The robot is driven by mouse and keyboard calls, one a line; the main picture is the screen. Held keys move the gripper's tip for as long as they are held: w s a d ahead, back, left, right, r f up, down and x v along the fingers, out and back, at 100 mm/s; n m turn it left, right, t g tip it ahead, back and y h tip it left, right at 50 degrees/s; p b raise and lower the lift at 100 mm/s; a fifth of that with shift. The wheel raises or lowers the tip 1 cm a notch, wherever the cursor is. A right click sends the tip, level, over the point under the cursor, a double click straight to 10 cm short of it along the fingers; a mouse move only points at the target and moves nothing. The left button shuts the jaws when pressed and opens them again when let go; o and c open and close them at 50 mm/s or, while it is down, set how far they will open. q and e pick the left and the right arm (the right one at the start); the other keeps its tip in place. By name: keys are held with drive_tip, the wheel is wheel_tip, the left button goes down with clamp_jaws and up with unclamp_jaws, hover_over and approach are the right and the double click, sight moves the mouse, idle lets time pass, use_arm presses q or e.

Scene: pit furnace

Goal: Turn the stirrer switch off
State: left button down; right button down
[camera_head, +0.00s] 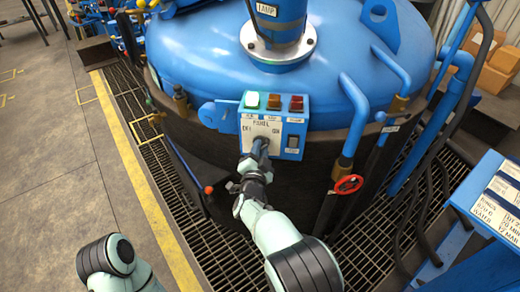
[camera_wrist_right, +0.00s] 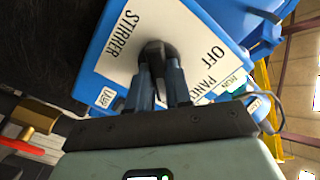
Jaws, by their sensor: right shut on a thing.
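The blue control box (camera_head: 292,151) is mounted on the side of the furnace. It has a white face plate, lamps along its top and a small dark rocker at its right. In the right wrist view its white plate (camera_wrist_right: 124,42) reads STIRRER and OFF. The dark switch knob (camera_wrist_right: 158,48) stands out of that plate. The knob's pointing direction is hard to tell. My left gripper is not in view.
The blue furnace lid (camera_head: 200,55) rises behind the box. A red valve wheel (camera_head: 348,184) and blue pipes are to the right. A labelled blue stand (camera_head: 498,192) is at the right edge. Grating surrounds the furnace; open floor (camera_head: 50,170) lies left.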

use_arm(q)
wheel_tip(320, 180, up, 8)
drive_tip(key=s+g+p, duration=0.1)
drive_tip(key=p, duration=0.8)
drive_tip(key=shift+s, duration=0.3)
use_arm(e)
drive_tip(key=n, duration=1.7)
drive_tip(key=shift+a, duration=0.25)
drive_tip(key=shift+n, duration=0.4)
drive_tip(key=c, duration=1)
unclamp_jaws()
drive_tip(key=shift+c, duration=0.2)
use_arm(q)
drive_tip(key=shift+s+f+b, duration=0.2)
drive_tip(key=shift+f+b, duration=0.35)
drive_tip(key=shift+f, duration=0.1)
use_arm(e)
drive_tip(key=s+a, duration=0.2)
drive_tip(key=s, duration=1.1)
drive_tip(key=shift+s, duration=0.15)
